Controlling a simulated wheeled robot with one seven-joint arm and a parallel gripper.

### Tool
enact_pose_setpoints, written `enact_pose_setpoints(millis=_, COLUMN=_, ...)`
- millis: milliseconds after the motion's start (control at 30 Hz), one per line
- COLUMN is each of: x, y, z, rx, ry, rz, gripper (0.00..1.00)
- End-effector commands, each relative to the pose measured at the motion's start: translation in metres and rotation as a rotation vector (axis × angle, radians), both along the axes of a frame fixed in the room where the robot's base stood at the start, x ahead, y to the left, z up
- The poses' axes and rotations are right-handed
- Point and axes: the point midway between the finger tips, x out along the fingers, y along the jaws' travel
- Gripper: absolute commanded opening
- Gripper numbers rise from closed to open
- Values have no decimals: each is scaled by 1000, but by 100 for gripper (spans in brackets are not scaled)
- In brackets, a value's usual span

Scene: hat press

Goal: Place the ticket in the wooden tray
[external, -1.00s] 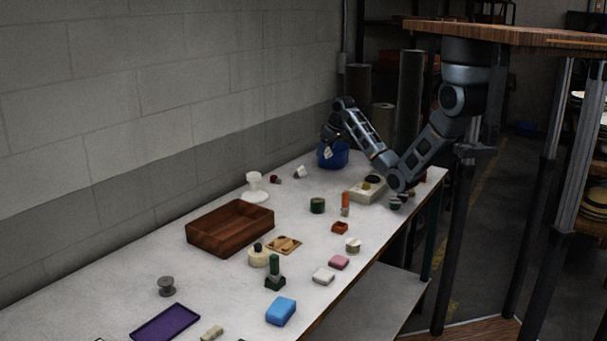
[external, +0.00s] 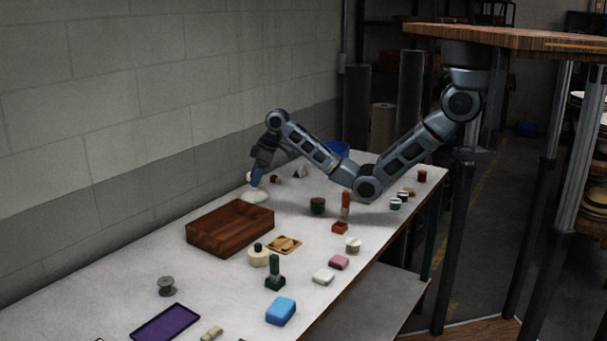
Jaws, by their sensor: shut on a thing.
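The wooden tray (external: 236,240) is a dark reddish-brown open box on the white table, left of the middle. It looks empty. My gripper (external: 256,181) points down just beyond the tray's far edge, above and in front of a white stand. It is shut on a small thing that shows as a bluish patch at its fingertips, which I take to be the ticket. Its shape and any print are too small to make out.
The white stand (external: 256,196) is close under my gripper, behind the tray. A cream round pot (external: 258,256) and a tan board (external: 284,244) sit right of the tray. A blue bin (external: 337,149) is partly hidden by my arm. The table left of the tray is mostly clear.

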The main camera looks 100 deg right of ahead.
Motion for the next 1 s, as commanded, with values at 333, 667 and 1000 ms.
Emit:
enact_pose_setpoints(millis=333, x=32, y=49, z=-7, rx=1, ry=1, rz=85, gripper=30)
enact_pose_setpoints(millis=667, x=75, y=99, z=-46, rx=0, ry=2, rz=83, gripper=30)
enact_pose_setpoints(millis=1000, x=98, y=126, z=-70, rx=1, ry=1, rz=79, gripper=30)
